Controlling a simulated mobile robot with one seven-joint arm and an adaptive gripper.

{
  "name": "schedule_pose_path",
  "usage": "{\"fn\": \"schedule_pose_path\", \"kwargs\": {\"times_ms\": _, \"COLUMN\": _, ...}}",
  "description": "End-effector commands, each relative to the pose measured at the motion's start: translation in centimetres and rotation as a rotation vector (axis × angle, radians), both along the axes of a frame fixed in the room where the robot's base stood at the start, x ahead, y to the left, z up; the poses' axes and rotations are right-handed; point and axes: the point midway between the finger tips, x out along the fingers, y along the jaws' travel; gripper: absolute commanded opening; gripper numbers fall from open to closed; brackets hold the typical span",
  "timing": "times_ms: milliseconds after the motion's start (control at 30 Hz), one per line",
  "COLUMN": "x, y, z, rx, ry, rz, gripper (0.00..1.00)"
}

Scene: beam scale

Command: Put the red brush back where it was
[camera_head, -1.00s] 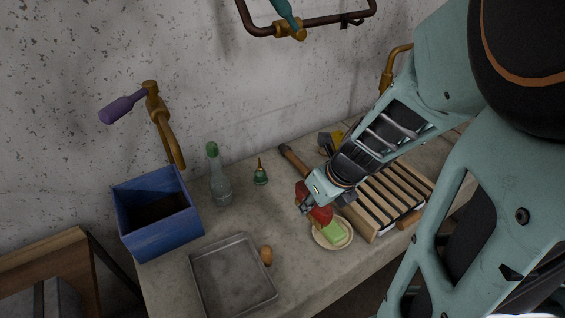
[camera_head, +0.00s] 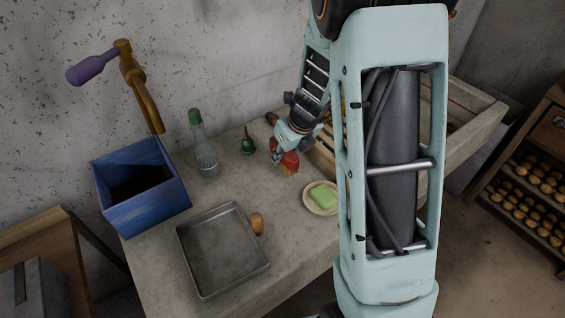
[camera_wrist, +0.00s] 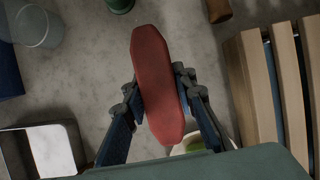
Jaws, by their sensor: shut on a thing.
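The red brush (camera_head: 284,160) is in my gripper (camera_head: 281,152), above the counter between the green bell-shaped thing and the saucer with green soap. In the wrist view the brush (camera_wrist: 158,85) shows its long red back, held between the two dark fingers of my gripper (camera_wrist: 160,100). The fingers close on its sides. Its underside is mostly hidden, though a pale edge shows below the red in the head view. I cannot tell whether it touches the counter.
A saucer (camera_head: 309,204) with green soap (camera_head: 322,196) lies right of a metal tray (camera_head: 184,262) and a brown egg-like thing (camera_head: 257,224). A green-capped bottle (camera_head: 207,158), a green bell (camera_head: 248,146) and a blue box (camera_head: 150,213) stand left. A slatted wooden rack (camera_wrist: 256,85) is at right.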

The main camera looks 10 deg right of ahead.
Motion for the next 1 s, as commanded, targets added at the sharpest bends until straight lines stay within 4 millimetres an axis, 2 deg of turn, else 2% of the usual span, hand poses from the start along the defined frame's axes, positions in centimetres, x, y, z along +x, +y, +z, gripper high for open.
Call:
{"fn": "schedule_pose_path", "kwargs": {"times_ms": 167, "x": 0.9, "y": 0.0, "z": -1.4, "rx": 0.000, "ry": 0.001, "rz": -0.002, "gripper": 0.02}}
{"fn": "schedule_pose_path", "kwargs": {"times_ms": 233, "x": 0.8, "y": 0.0, "z": -2.9, "rx": 0.001, "ry": 0.004, "rz": -0.002, "gripper": 0.02}}
{"fn": "schedule_pose_path", "kwargs": {"times_ms": 333, "x": 0.8, "y": 0.0, "z": -4.1, "rx": 0.000, "ry": 0.001, "rz": -0.002, "gripper": 0.02}}
{"fn": "schedule_pose_path", "kwargs": {"times_ms": 700, "x": 0.8, "y": 0.0, "z": -4.4, "rx": 0.000, "ry": 0.000, "rz": -0.001, "gripper": 0.02}}
{"fn": "schedule_pose_path", "kwargs": {"times_ms": 733, "x": 0.8, "y": 0.0, "z": -4.4, "rx": 0.000, "ry": 0.001, "rz": -0.001, "gripper": 0.26}}
{"fn": "schedule_pose_path", "kwargs": {"times_ms": 867, "x": 0.8, "y": 0.1, "z": -4.3, "rx": 0.000, "ry": 0.001, "rz": 0.000, "gripper": 0.40}}
{"fn": "schedule_pose_path", "kwargs": {"times_ms": 1000, "x": 0.8, "y": 0.1, "z": -4.3, "rx": 0.000, "ry": 0.001, "rz": 0.000, "gripper": 0.42}}
